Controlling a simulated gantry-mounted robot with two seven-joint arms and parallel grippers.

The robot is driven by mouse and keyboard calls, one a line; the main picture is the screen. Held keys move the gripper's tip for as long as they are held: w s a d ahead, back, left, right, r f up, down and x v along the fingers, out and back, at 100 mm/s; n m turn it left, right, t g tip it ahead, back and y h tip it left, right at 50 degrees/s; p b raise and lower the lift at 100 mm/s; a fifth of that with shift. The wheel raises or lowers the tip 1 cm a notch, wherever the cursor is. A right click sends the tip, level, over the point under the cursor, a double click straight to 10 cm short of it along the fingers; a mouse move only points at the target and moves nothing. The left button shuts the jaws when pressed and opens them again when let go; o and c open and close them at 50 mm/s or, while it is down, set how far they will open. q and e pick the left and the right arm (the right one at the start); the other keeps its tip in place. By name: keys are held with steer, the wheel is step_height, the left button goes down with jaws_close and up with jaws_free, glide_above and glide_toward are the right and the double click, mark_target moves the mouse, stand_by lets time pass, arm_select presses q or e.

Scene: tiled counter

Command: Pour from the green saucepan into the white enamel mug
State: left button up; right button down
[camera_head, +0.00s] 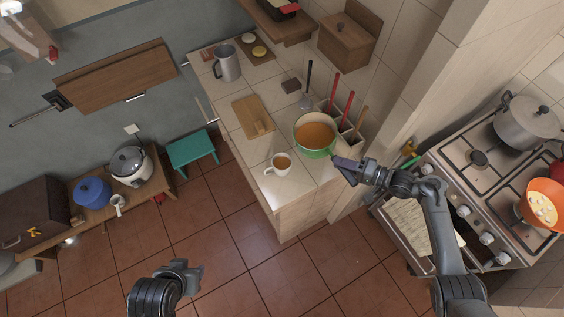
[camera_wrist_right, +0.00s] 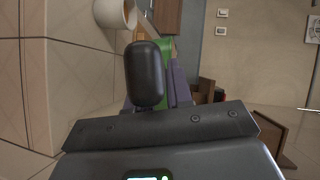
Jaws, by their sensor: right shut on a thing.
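The green saucepan (camera_head: 316,152) is at the counter's right side and holds orange-brown liquid. It looks about level; I cannot tell whether it touches the counter. My right gripper (camera_head: 348,168) is shut on its handle, on the pan's lower right. In the right wrist view, a strip of green (camera_wrist_right: 165,52) shows behind the dark fingers (camera_wrist_right: 150,80). The white enamel mug (camera_head: 275,170) stands upright on the counter, left of and below the pan, with brownish contents. A white round rim, apparently the mug (camera_wrist_right: 105,14), is cut off at that view's top. My left gripper (camera_head: 190,272) is low over the floor, away from both; its opening is unclear.
A utensil holder (camera_head: 352,138) with red-handled tools stands close behind the pan. A wooden board (camera_head: 243,118) and a grey metal pitcher (camera_head: 228,66) are further left on the counter. The stove (camera_head: 465,165) is at the right. Tiles around the mug are mostly clear.

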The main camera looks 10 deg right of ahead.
steer(key=w+d+r+m+y+p, duration=0.1)
steer(key=d+r+p, duration=0.2)
steer(key=r, duration=0.3)
steer(key=shift+w+d+r+p, duration=0.2)
steer(key=shift+r+p, duration=0.2)
steer(key=shift+p, duration=0.15)
stand_by(0.5)
